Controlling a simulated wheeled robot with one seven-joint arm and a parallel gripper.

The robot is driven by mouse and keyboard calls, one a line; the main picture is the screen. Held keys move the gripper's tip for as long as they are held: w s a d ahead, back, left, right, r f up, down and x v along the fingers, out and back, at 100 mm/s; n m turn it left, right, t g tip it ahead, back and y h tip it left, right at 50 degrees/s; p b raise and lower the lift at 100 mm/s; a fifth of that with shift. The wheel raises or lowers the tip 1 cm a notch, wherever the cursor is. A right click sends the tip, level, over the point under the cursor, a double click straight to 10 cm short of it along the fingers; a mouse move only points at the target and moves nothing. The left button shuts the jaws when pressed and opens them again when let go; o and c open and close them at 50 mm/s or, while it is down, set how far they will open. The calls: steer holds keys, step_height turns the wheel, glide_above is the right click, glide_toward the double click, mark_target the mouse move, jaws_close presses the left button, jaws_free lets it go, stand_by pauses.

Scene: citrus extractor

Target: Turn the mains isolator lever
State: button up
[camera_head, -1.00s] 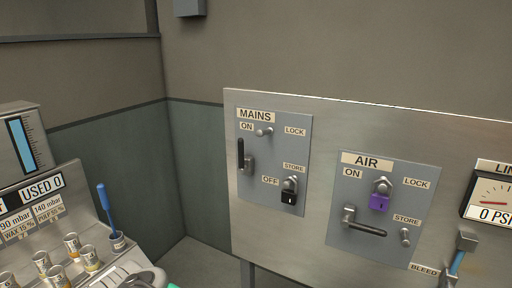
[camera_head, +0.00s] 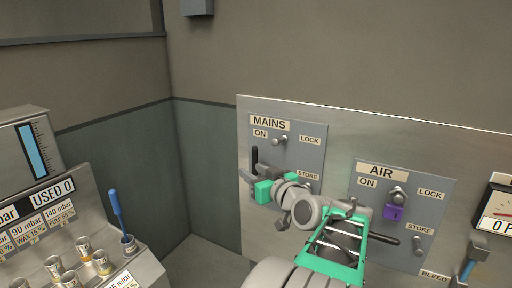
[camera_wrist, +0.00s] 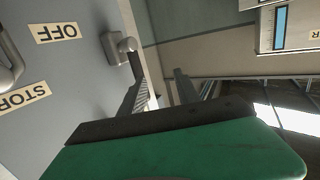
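The mains isolator lever (camera_head: 254,156) has a black handle that stands upright, toward the ON label on the mains plate (camera_head: 312,157). In the wrist view the lever's metal hub (camera_wrist: 120,46) shows near the OFF label. My gripper (camera_head: 249,174) is at the lower part of the lever, in front of the plate's left side. In the wrist view its two fingers (camera_wrist: 160,88) are apart, so it is open. The handle is partly hidden behind the nearer finger; I cannot tell whether it lies between the fingers or touches one. My arm hides the OFF label and the store peg's padlock in the head view.
The air plate (camera_head: 440,205) stands to the right, with a purple padlock (camera_head: 393,212) on its LOCK post and a lever (camera_head: 383,237) pointing right. A console (camera_head: 90,208) with knobs and a blue-handled tool (camera_head: 116,208) is at lower left.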

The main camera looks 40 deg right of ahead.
mark_target(256, 153)
steer(key=s+d+r+t+h, duration=0.1)
steer(key=s+d+r, duration=0.1)
steer(key=d+r, duration=0.1)
steer(key=shift+m, duration=0.3)
steer(key=p+x, duration=0.3)
steer(key=x, duration=0.4)
steer(key=shift+d, duration=0.15)
steer(key=shift+w+f, duration=0.1)
steer(key=shift+w, duration=0.15)
steer(key=shift+c, duration=0.2)
jaws_close()
